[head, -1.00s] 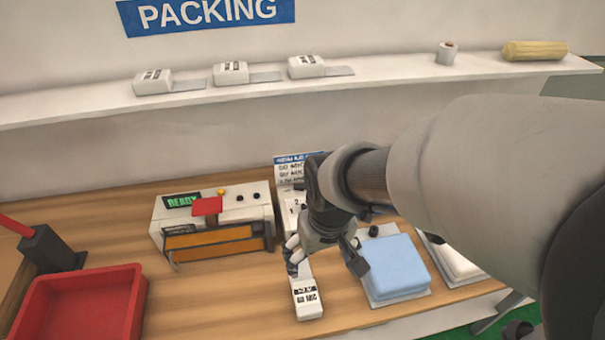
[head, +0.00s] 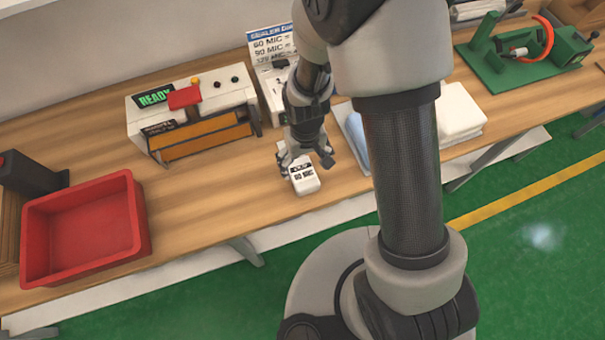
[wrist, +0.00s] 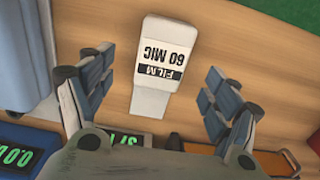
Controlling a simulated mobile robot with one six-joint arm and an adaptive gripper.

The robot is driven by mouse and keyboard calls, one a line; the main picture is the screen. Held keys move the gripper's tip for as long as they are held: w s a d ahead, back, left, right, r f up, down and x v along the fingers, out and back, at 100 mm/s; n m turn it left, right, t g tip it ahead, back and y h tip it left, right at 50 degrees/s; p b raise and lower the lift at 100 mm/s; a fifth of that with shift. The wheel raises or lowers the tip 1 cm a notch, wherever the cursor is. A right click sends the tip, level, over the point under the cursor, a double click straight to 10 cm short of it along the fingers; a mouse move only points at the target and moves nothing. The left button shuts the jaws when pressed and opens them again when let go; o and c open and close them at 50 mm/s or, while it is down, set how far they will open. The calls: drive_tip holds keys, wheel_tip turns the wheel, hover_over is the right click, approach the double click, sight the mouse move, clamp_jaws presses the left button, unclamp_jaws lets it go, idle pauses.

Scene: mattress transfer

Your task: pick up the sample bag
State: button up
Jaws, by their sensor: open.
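The sample bag (head: 304,178) is a small white packet with a black-and-white label. It lies on the wooden bench near its front edge. In the wrist view the bag (wrist: 161,55) shows upside-down print reading "60 MIC" and "FILM". My gripper (head: 304,163) is open and points down over the bag's back end. In the wrist view its fingers (wrist: 160,82) stand apart on either side of the bag's near part, with visible gaps. The bag's back end is partly hidden by the gripper in the head view.
A sealer (head: 195,112) showing "READY" stands left of the gripper, and a red tray (head: 135,225) further left. A blue pad (head: 355,135), partly behind my arm, and a white stack (head: 458,115) lie to the right. Bare bench lies between tray and bag.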

sight(303, 171)
drive_tip(key=f, duration=0.2)
drive_tip(key=f+b, duration=0.1)
drive_tip(key=f, duration=0.2)
drive_tip(key=f+b, duration=0.1)
drive_tip(key=f, duration=0.1)
drive_tip(key=shift+w+a+f, duration=0.25)
drive_tip(key=shift+f, duration=0.05)
drive_tip(key=c, duration=1.2)
